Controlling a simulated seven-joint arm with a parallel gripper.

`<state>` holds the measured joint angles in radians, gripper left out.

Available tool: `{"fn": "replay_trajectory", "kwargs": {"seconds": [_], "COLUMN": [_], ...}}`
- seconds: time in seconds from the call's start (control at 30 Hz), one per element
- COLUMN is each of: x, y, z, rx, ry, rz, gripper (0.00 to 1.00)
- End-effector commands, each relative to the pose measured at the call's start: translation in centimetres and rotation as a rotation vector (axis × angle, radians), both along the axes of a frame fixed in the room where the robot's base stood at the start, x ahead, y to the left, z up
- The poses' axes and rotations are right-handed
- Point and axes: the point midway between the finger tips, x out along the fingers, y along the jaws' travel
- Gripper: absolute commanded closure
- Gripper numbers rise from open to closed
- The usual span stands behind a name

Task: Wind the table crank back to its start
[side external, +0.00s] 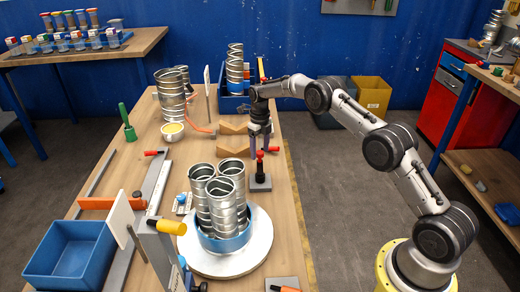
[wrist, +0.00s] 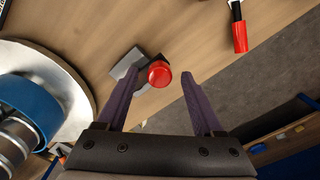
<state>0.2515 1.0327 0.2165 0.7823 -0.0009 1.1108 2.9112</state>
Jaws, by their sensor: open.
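The crank has a red knob (side external: 261,154) on a dark post above a grey square base (side external: 260,186), beside the turntable. In the wrist view the red knob (wrist: 159,74) lies between and beyond the fingertips. My gripper (side external: 260,150) points down over the crank, with its fingers spread; it also shows in the wrist view (wrist: 160,76). The fingers appear on either side of the knob; contact cannot be told. The round pale turntable (side external: 205,264) carries a blue ring (side external: 221,243) with several spiral duct pieces (side external: 225,200) standing in it. The crank arm's direction is unclear.
Wooden V-blocks (side external: 235,128) lie behind the crank, near a blue bin (side external: 232,102) with ducts. A red-handled tool (wrist: 239,36) shows near the table edge. A blue tray (side external: 70,255) stands front left. Right of the table is open floor.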

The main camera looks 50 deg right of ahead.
Motion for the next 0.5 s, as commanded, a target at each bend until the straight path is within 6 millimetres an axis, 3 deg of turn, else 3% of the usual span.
{"fn": "replay_trajectory", "kwargs": {"seconds": [0.17, 0.5], "x": [0.1, 0.1], "y": [0.0, 0.0], "z": [2.3, 9.5], "rx": [-0.001, -0.002], "ry": [-0.005, -0.007], "rz": [0.0, 0.0], "gripper": [0.31, 0.31]}}
